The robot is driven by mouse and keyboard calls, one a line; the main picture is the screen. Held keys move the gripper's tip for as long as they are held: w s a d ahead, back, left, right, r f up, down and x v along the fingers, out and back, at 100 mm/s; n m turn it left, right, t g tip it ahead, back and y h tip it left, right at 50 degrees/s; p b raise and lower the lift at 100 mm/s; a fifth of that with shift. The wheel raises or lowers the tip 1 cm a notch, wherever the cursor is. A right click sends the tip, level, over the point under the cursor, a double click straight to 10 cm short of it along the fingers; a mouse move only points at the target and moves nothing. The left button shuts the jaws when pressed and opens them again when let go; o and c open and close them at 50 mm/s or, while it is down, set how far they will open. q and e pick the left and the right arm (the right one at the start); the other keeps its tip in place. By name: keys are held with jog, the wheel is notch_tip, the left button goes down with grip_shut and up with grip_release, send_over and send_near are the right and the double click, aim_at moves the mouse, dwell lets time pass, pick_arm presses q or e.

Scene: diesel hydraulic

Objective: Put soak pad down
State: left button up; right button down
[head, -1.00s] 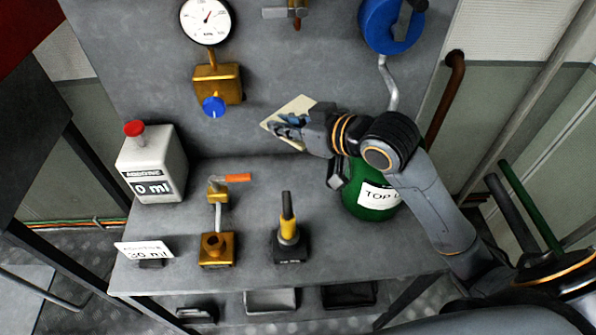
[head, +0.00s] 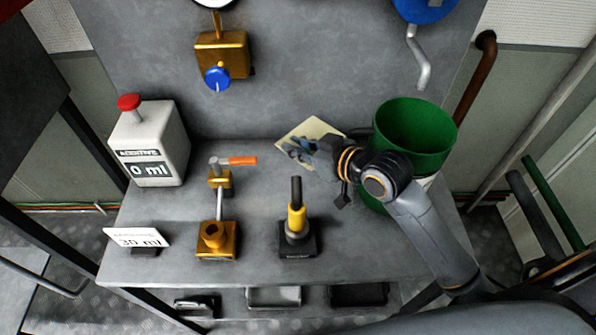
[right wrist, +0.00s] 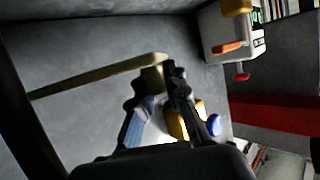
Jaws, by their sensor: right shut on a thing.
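The soak pad (head: 313,130) is a thin, flat cream square. It is tilted in front of the back panel, over the rear of the bench, left of the green bucket. My right gripper (head: 296,150) is shut on the pad's near edge. In the right wrist view the pad (right wrist: 95,76) shows nearly edge-on, as a pale strip reaching left from the fingertips (right wrist: 158,75). I cannot tell whether the pad touches the bench. My left gripper is not in view.
The green bucket (head: 414,135) stands right of the gripper, partly behind my arm. A white additive bottle (head: 150,145), a brass valve (head: 216,238), a black-and-yellow tool (head: 296,220) and a 30 ml card (head: 138,237) stand on the bench (head: 180,270). Bare bench lies between valve and tool.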

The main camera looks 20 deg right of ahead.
notch_tip(320, 180, down, 4)
jog(key=shift+w+r, duration=0.1)
jog(key=shift+r, duration=0.05)
notch_tip(320, 180, down, 4)
jog(key=shift+f+b, duration=0.25)
jog(key=shift+b, duration=0.2)
pick_arm(q)
jog(key=shift+w+f, duration=0.35)
jog(key=shift+f, duration=0.15)
pick_arm(e)
jog(key=shift+f, duration=0.55)
jog(key=c, duration=1.4)
grip_release()
pick_arm(q)
jog(key=shift+s+f, duration=0.1)
jog(key=shift+f, duration=0.1)
pick_arm(e)
jog(key=shift+o, duration=0.3)
jog(key=shift+r, duration=0.1)
